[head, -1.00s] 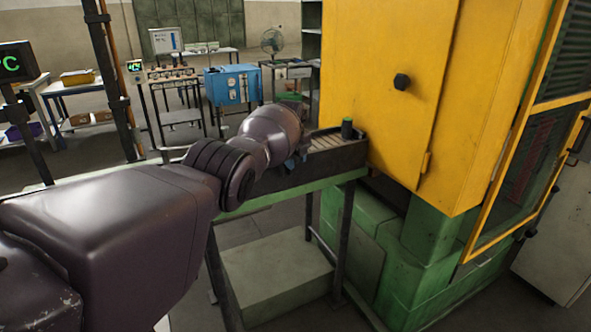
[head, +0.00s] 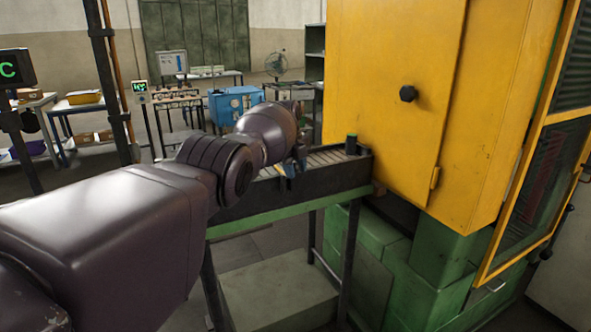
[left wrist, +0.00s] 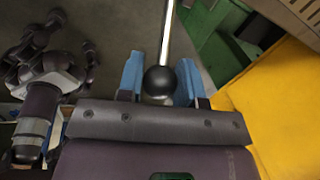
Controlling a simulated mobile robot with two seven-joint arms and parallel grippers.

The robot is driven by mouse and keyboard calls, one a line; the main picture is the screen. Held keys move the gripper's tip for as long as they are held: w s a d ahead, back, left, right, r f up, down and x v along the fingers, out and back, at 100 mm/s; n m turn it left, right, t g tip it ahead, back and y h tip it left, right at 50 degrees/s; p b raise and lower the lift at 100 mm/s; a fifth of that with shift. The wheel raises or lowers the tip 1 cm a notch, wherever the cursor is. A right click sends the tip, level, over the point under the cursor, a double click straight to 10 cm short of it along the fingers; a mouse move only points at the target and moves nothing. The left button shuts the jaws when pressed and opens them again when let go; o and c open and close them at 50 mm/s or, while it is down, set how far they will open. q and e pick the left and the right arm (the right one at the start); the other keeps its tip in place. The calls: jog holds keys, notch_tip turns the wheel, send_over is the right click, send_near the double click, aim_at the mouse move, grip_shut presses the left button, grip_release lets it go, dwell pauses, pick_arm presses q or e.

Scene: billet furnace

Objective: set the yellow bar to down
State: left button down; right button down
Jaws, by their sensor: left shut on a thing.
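A bare metal rod (left wrist: 167,35) runs away from the knob. In the head view my arm and wrist hide the knob and rod.
The yellow cabinet (head: 385,60) stands close on the right above green blocks (head: 440,262). A blue box (head: 236,103) and a fan (head: 275,64) stand behind.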

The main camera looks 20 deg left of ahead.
pick_arm(q)
jog(key=c, duration=0.8)
grip_release()
jog(key=shift+r, duration=0.15)
jog(key=shift+r, duration=0.3)
jog(key=r+p, duration=0.1)
jog(key=r, duration=0.2)
jog(key=s+r+p, duration=0.1)
jog(key=r, duration=0.2)
jog(key=a+r+p, duration=0.1)
jog(key=r, duration=0.2)
jog(key=shift+s+a+r, duration=0.1)
jog(key=shift+s+r, duration=0.25)
